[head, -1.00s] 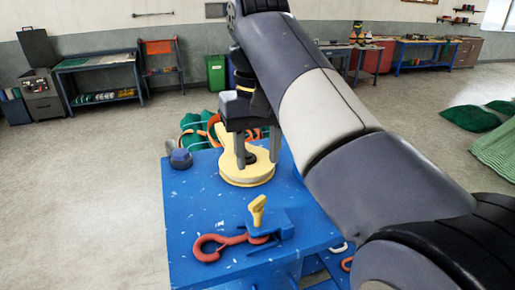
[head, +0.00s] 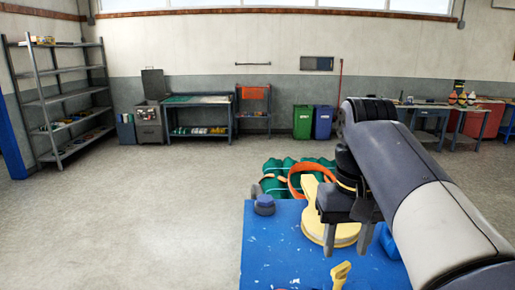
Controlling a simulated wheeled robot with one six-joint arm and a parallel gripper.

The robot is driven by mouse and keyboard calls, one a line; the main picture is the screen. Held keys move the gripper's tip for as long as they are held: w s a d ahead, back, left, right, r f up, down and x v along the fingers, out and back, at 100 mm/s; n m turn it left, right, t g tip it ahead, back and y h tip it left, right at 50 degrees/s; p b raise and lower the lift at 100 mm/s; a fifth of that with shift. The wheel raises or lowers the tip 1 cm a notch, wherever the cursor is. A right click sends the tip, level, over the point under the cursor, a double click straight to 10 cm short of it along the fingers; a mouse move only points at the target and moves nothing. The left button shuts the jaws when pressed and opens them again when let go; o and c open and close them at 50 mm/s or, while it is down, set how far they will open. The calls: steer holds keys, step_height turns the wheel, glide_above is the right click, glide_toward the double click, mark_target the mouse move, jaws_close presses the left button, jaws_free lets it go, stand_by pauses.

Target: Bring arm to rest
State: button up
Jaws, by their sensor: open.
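My gripper (head: 346,242) hangs from my arm over the right side of the blue workbench top (head: 274,252). Its two fingers point down and stand apart, with nothing seen held between them. A yellow rounded piece with a wide base (head: 312,222) sits on the bench, partly hidden behind the gripper. I cannot tell whether a finger touches it.
A dark blue knob (head: 264,204) stands at the bench's back left corner. A yellow handle (head: 341,271) shows at the front. Green netting (head: 284,173) with an orange band lies behind the bench. Shelving (head: 68,100) stands far left; the floor at left is clear.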

mark_target(342, 266)
step_height(342, 266, down, 7)
steer(key=shift+r+b, duration=0.1)
steer(key=shift+b, duration=0.4)
steer(key=shift+r, duration=0.15)
